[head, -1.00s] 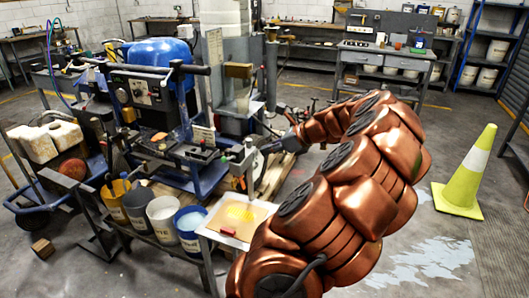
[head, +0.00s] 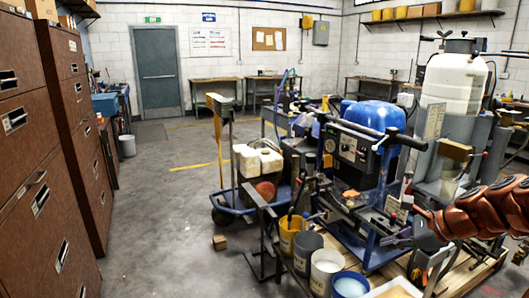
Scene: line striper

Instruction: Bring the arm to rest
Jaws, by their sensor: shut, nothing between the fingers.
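My copper-coloured arm (head: 490,212) reaches in from the right edge of the head view. My gripper (head: 418,228) is at its left end, dark and small, beside the front of the line striper (head: 365,150). It looks shut, and I see nothing held in it. The striper is a blue-framed machine with a blue tank on top. Whether the gripper touches the machine cannot be told from here. Most of the arm is outside the picture.
Brown filing cabinets (head: 70,130) line the left side. Several buckets (head: 325,268) stand in front of the striper. A cart with whitish jugs (head: 258,160) and a small wooden block (head: 219,242) are left of it.

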